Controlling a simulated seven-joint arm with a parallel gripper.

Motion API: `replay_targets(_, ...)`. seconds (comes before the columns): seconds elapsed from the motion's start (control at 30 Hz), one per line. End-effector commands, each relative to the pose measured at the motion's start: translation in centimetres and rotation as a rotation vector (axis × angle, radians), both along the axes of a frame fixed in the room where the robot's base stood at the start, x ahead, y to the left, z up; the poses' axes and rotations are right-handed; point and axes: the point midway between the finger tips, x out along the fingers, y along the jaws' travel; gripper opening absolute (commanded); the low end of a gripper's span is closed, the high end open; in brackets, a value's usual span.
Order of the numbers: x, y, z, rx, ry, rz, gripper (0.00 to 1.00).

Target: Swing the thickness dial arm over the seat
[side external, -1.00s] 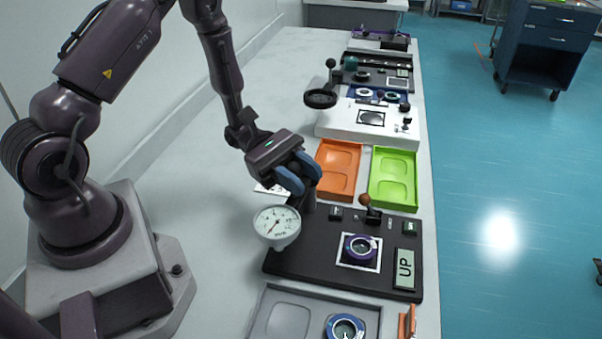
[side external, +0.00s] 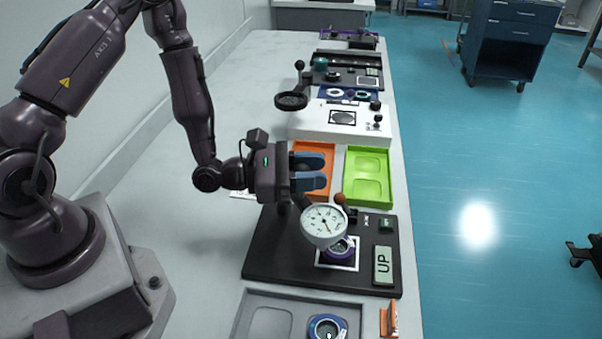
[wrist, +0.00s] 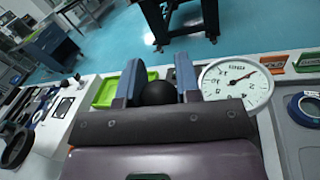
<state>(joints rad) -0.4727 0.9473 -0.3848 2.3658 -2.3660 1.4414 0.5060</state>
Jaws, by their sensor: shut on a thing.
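The white round thickness dial (side external: 324,226) is on a swing arm above the black base plate (side external: 268,250). In the side view it overlaps the far-left part of the seat, a white-framed square (side external: 322,262) holding a purple ring (side external: 345,250). My gripper (side external: 312,172) reaches in from the left, its blue fingers beyond the dial. In the wrist view the fingers (wrist: 158,80) are shut on a black ball knob (wrist: 158,94), with the dial (wrist: 237,84) just right of them. The dial's underside and most of the arm are hidden. A label on the plate reads UP (side external: 383,265).
A brown-red ball lever (side external: 340,199) stands on the plate close to the dial. Orange (side external: 297,192) and green (side external: 367,177) trays lie beyond. A grey tray (side external: 252,299) with a blue ring (side external: 327,327) is in front. Bare table lies left of the plate.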

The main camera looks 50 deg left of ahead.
Motion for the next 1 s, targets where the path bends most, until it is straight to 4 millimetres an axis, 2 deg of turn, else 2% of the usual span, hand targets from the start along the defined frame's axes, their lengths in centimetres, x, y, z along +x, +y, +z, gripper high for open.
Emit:
replay_targets(0.4, 2.0, 0.3, 0.0, -0.001, 0.001, 0.233, 0.00)
replay_targets(1.0, 2.5, 0.5, 0.0, 0.000, -0.001, 0.285, 0.00)
